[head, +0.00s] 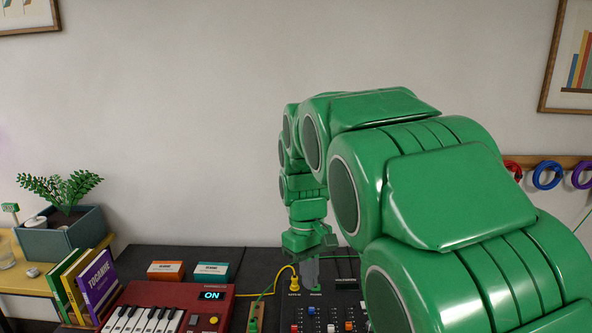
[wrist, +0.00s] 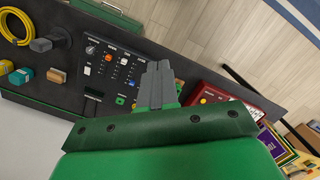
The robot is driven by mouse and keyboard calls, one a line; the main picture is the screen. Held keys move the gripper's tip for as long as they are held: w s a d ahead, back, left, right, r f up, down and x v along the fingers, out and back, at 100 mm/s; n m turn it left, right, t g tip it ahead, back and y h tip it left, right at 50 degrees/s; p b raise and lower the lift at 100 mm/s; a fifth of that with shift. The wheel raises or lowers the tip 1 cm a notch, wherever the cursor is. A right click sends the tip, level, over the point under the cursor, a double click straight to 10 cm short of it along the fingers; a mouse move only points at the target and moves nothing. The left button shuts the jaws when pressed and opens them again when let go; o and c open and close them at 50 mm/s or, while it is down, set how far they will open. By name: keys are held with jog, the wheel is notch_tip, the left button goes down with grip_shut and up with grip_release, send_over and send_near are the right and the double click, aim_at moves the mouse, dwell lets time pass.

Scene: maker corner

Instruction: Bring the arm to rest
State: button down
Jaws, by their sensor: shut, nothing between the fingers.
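My green arm stretches from the lower right of the head view up over the dark bench and bends down at its far end. My gripper (head: 311,272) points down just above the back of a black mixer (head: 345,299). In the wrist view my gripper (wrist: 158,72) shows as two grey fingers pressed together with nothing between them. The mixer (wrist: 112,68) lies beyond the fingertips. Whether the fingertips touch anything is hard to tell in the head view.
A red keyboard (head: 155,305) with a lit display stands left of the mixer, with a yellow cable (head: 262,293) between them. Orange and teal boxes (head: 212,271) sit behind it. Books (head: 92,285) and a planter (head: 62,236) are at left.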

jog(key=s+d+f+m, duration=0.1)
jog(key=s+d, duration=0.3)
jog(key=s, duration=0.6)
jog(key=s+d+f+m, duration=0.1)
jog(key=s+d+m, duration=0.2)
jog(key=s, duration=0.7)
jog(key=s+d+f+m, duration=0.2)
jog(key=s+d, duration=0.3)
jog(key=s, duration=0.5)
jog(key=shift+s+m+y, duration=0.4)
jog(key=shift+m, duration=0.2)
jog(key=shift+d, duration=0.1)
